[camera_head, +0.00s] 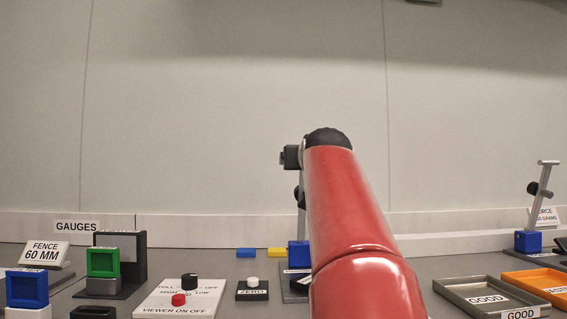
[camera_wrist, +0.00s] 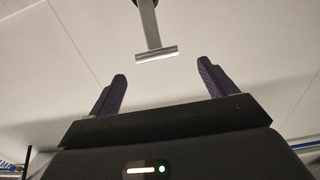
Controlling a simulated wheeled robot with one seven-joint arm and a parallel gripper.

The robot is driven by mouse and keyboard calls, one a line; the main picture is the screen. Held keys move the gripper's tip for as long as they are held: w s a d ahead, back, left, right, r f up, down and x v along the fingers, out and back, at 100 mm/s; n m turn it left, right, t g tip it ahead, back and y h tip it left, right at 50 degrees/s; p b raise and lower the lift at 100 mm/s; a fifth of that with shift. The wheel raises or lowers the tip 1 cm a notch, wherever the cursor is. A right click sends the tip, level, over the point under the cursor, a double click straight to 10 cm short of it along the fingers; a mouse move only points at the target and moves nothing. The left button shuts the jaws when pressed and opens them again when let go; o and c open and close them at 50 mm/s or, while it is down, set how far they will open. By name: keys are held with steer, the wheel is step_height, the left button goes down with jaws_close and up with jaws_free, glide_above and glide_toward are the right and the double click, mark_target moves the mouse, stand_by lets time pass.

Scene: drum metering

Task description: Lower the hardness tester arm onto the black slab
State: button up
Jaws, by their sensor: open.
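In the wrist view my gripper (camera_wrist: 162,74) is open, its two dark fingers wide apart. A grey lever with a silver crossbar (camera_wrist: 157,54) shows just beyond the fingertips, roughly centred between them; nothing is held. In the head view my red arm hides the gripper and most of a device with a blue base (camera_head: 298,254) and a raised grey post (camera_head: 301,195). I cannot tell for certain that this is the hardness tester. A dark piece at its foot may be the black slab, mostly hidden by my arm.
At the right stands a similar blue-based device (camera_head: 528,241) with a raised T-shaped lever, beside grey (camera_head: 447,290) and orange trays (camera_head: 515,276). At the left are gauges (camera_head: 103,262) and a button panel (camera_head: 179,300). A ZERO button (camera_head: 252,281) sits left of my arm.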

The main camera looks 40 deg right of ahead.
steer(key=p+x, duration=0.2)
steer(key=x, duration=0.2)
steer(key=p+x, duration=0.2)
steer(key=x, duration=0.2)
steer(key=shift+s+d+r, duration=0.1)
steer(key=shift+s+d, duration=0.1)
steer(key=shift+d, duration=0.05)
steer(key=c, duration=1.4)
